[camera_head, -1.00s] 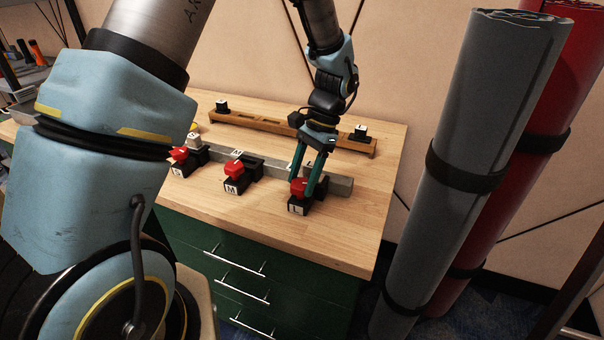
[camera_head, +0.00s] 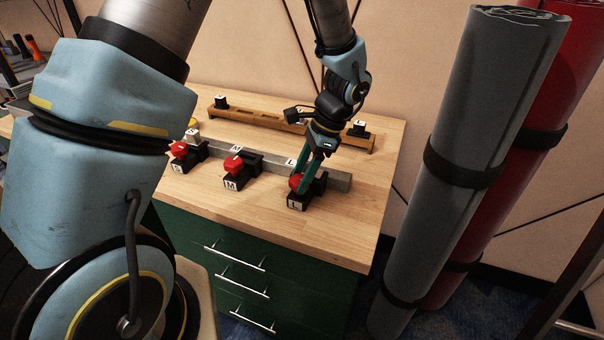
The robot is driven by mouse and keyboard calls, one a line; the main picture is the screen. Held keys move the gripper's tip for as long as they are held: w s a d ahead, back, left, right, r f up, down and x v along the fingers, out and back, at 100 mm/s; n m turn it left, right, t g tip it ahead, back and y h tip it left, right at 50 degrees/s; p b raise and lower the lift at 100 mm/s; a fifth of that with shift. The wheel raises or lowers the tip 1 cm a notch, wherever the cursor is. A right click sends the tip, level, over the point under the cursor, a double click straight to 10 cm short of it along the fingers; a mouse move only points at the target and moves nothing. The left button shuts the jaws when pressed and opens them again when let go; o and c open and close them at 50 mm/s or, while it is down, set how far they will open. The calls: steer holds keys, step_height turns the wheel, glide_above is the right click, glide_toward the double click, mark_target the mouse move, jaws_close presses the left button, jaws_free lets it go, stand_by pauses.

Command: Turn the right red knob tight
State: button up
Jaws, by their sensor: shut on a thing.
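Three red knobs sit on black clamp blocks along a grey bar (camera_head: 340,182) on the wooden bench top. The right red knob (camera_head: 295,183) is on the block labelled L (camera_head: 297,203). My gripper (camera_head: 302,186) reaches down from above with its green fingers shut on this right knob. The fingers hide part of the knob. The middle red knob (camera_head: 233,164) is on the block labelled M, and the left red knob (camera_head: 179,149) is on another labelled block; both stand apart from my gripper.
A wooden rail (camera_head: 258,120) with black blocks at its ends lies behind the grey bar. The bench top (camera_head: 340,225) is clear in front and at right. Tall grey (camera_head: 470,130) and red (camera_head: 555,90) rolls stand right of the bench.

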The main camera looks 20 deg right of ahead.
steer(key=shift+d, duration=0.1)
steer(key=o, duration=1.4)
steer(key=b+v, duration=0.1)
steer(key=v, duration=0.9)
steer(key=shift+s+d+r+b, duration=0.1)
steer(key=shift+d+r+b, duration=0.05)
steer(key=shift+r+b, duration=0.25)
steer(key=a+n+h, duration=0.1)
steer(key=a+n, duration=0.5)
steer(key=a, duration=0.4)
steer(key=w+a+f+n+h, duration=0.1)
steer(key=a+n+h, duration=0.1)
steer(key=a+n, duration=0.4)
steer(key=a+f+n+t+h, duration=0.1)
steer(key=a+n, duration=0.5)
steer(key=a, duration=0.8)
steer(key=shift+w+a+n+h, duration=0.25)
steer(key=shift+n+h, duration=0.05)
